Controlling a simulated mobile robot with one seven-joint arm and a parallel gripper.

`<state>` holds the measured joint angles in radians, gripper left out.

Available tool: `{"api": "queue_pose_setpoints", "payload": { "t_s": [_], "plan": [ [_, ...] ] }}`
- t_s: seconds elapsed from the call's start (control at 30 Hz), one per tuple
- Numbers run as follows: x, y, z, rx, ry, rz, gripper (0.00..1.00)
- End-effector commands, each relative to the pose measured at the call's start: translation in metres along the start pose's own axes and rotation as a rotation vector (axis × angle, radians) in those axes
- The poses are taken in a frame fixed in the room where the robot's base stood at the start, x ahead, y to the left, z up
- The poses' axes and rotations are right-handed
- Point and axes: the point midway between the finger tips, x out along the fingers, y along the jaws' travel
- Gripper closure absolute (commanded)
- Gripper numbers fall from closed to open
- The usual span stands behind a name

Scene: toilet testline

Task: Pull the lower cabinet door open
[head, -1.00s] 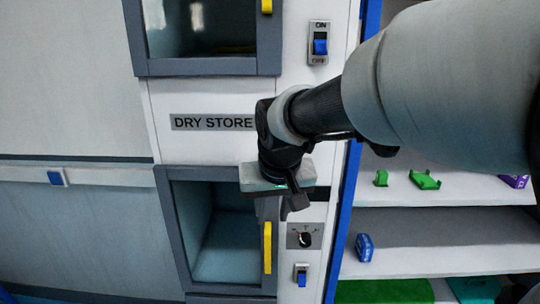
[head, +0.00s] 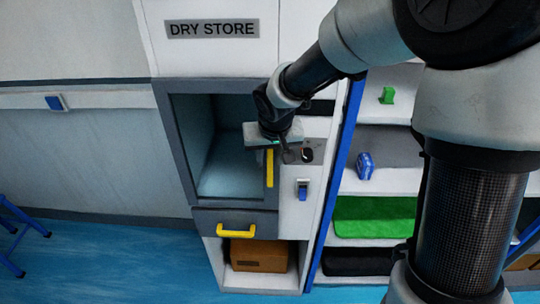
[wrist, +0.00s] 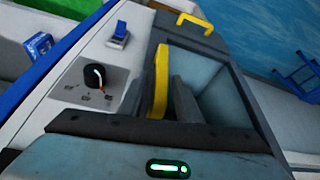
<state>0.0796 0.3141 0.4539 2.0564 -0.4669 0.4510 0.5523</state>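The lower cabinet door (head: 182,150) has a grey frame and a glass window, and looks shut. Its upright yellow handle (head: 270,168) is on the right side of the frame. In the wrist view the handle (wrist: 161,80) stands in front of my gripper, close to a dark finger (wrist: 185,102) on its right. My gripper (head: 278,153) points down at the upper end of the handle, with a finger showing to the right of it and a gap between. It looks open. The other finger is hard to make out against the grey frame, and contact with the handle cannot be told.
A dark knob (head: 307,155) and a blue switch (head: 302,187) are on the white panel right of the door. Below is a grey drawer with a yellow handle (head: 236,230), over an open bay with a brown box (head: 258,256).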

Motion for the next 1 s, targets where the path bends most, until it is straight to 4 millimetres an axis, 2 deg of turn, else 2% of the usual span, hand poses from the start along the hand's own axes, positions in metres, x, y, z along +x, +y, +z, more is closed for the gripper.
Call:
{"api": "queue_pose_setpoints", "payload": {
  "t_s": [0.23, 0.43, 0.77, 1.0],
  "plan": [
    [0.001, 0.0, 0.0, 0.0, 0.001, 0.0, 0.69],
    [0.001, 0.0, 0.0, 0.0, 0.001, 0.0, 1.0],
    [0.001, -0.001, 0.002, 0.006, 0.001, 0.003, 1.0],
    [0.0, -0.015, 0.019, 0.064, 0.006, 0.028, 1.0]
  ]
}}
